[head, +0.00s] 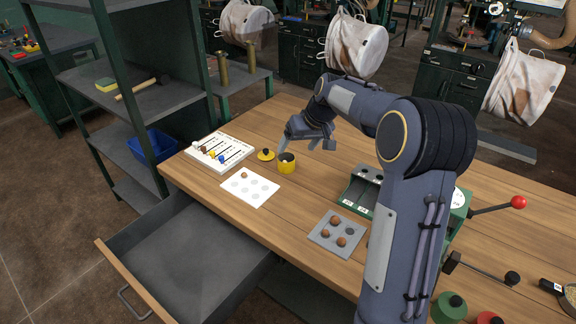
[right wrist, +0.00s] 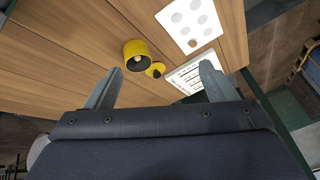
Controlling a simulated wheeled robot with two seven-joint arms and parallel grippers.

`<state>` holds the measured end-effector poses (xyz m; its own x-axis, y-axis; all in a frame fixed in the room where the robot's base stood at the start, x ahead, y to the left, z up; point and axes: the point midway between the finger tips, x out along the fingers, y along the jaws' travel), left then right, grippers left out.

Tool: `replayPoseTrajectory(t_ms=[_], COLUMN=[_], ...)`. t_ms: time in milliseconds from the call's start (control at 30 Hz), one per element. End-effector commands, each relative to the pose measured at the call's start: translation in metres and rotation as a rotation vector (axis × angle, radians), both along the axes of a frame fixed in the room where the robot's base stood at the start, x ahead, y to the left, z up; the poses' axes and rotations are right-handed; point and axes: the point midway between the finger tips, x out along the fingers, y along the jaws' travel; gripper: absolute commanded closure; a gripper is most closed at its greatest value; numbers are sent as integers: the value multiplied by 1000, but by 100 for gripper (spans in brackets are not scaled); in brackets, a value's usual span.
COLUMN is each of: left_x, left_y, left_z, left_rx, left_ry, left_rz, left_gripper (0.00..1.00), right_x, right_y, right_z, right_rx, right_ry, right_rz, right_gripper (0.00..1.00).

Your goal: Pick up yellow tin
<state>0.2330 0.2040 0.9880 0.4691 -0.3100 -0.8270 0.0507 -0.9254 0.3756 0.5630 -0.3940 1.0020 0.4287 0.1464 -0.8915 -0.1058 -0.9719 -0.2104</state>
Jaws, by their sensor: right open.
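The yellow tin (head: 287,165) stands upright on the wooden workbench, its top open and dark inside. A yellow lid with a black knob (head: 266,155) lies beside it to the left. My right gripper (head: 299,143) is open and empty, above and close to the tin. In the right wrist view the tin (right wrist: 135,57) and the lid (right wrist: 155,70) show beyond the spread fingers (right wrist: 160,88), nearer the left finger; the tin is not between them. My left gripper is not in view.
A grey tray with brown balls (head: 338,235) and a green device (head: 358,190) stand to the right. An open drawer (head: 190,255) juts out in front.

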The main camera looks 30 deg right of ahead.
Motion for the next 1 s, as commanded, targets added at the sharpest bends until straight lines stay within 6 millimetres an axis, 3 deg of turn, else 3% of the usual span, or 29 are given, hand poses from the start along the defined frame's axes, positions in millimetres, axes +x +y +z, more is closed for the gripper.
replayPoseTrajectory(t_ms=[33, 100, 300, 1000], left_x=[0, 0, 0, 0], left_y=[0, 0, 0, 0], left_z=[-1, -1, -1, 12], left_rx=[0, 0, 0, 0], left_ry=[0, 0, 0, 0], left_rz=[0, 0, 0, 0], left_gripper=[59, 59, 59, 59], right_x=[26, 52, 97, 133], right_y=[-10, -20, -31, -36], right_z=[-20, -39, -77, -154], right_rx=[-40, -91, -188, -209], right_ry=[16, 26, 40, 41], right_rz=[14, 37, 97, 112], right_gripper=[23, 23, 23, 23])
